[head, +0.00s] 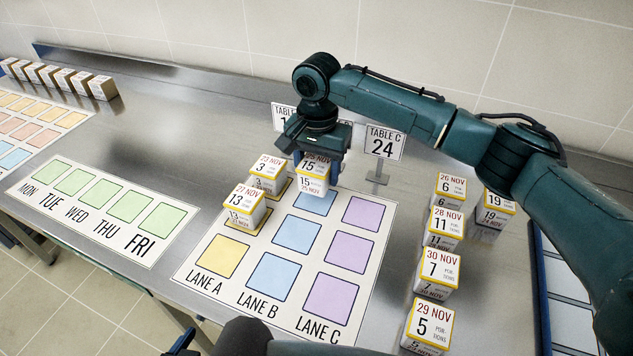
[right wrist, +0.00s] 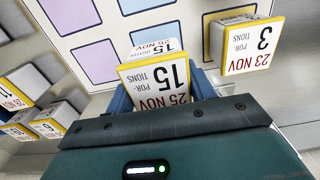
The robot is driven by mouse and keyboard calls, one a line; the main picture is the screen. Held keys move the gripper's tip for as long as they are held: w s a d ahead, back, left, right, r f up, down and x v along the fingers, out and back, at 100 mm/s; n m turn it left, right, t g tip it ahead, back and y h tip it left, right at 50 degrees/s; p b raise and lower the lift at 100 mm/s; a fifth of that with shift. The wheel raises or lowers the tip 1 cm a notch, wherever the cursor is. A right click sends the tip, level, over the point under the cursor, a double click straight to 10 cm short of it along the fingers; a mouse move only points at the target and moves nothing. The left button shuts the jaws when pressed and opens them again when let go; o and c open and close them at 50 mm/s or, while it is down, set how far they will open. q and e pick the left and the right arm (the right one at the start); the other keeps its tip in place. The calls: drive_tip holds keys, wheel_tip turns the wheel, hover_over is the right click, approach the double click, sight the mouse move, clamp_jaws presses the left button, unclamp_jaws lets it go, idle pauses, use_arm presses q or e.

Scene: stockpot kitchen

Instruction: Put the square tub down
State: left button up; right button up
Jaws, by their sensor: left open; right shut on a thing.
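My right gripper (head: 318,160) is shut on a square white tub (head: 313,182) with a yellow-edged lid marked 25 NOV, 15. The tub is upright over the back blue square of Lane B; I cannot tell whether its base touches the mat. In the right wrist view the tub (right wrist: 156,77) sits between the blue fingers (right wrist: 160,92). The lane mat (head: 184,273) lies on the steel counter. Lane A holds the 27 NOV tub (head: 243,205) and, behind it, the 23 NOV tub (head: 268,172), close left of the held tub.
Several tubs (head: 437,267) stand in a column right of the mat. The TABLE C sign (head: 383,145) stands just behind the mat, with another sign (head: 283,115) partly hidden by my gripper. Lane C (head: 348,252) is empty. A weekday mat (head: 95,207) lies left.

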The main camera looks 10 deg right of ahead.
sight(317, 161)
drive_tip(key=shift+f, duration=1.9)
drive_tip(key=shift+f, duration=0.15)
drive_tip(key=o, duration=1.1)
drive_tip(key=shift+c, duration=0.2)
wheel_tip(317, 161, up, 12)
drive_tip(key=shift+r, duration=0.15)
